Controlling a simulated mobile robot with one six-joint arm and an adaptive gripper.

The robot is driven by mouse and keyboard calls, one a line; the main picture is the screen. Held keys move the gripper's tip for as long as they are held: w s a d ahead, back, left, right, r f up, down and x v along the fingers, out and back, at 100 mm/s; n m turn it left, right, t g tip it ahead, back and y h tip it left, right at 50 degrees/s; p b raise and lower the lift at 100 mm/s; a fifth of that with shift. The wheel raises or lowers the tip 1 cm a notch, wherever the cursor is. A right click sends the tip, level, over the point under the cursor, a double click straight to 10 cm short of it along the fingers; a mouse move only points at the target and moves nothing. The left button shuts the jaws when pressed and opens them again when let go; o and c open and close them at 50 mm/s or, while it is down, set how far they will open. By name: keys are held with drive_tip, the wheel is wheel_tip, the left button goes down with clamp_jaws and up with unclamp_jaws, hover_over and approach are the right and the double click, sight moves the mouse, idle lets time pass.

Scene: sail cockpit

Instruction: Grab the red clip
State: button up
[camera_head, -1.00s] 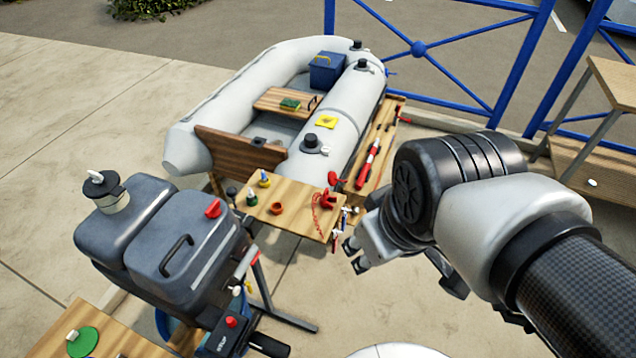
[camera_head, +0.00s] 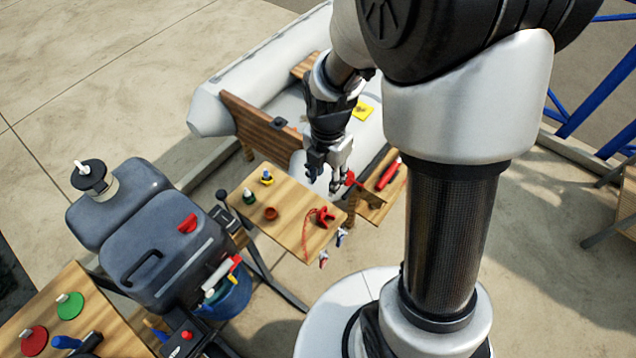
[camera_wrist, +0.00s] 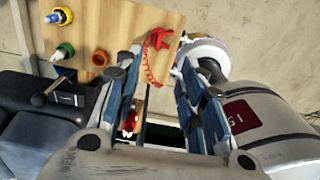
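The red clip (camera_head: 325,217) lies near the right end of a small wooden table (camera_head: 290,222), with a red coiled cord beside it. It also shows in the wrist view (camera_wrist: 158,39), just beyond and between my fingertips, with the cord trailing down. My gripper (camera_head: 326,183) hangs above the table's far right edge, apart from the clip. In the wrist view its two fingers (camera_wrist: 160,60) are spread, with nothing held between the tips. The clip is uncovered in both views.
A terracotta-coloured cup (camera_head: 271,214), a green-based bottle (camera_head: 249,197) and a yellow-based bottle (camera_head: 266,178) stand on the same table. The inflatable boat (camera_head: 212,108) lies behind. Small tools hang at the table's right edge.

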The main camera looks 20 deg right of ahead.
sight(323, 208)
wheel_tip(323, 208, down, 11)
drive_tip(key=b, duration=0.3)
drive_tip(key=f+b, duration=0.2)
drive_tip(key=f, duration=0.1)
drive_tip(key=f+b, duration=0.1)
drive_tip(key=f, duration=0.1)
drive_tip(key=shift+a, duration=0.25)
drive_tip(key=shift+r, duration=0.1)
drive_tip(key=shift+s, duration=0.1)
drive_tip(key=shift+c, duration=0.2)
clamp_jaws()
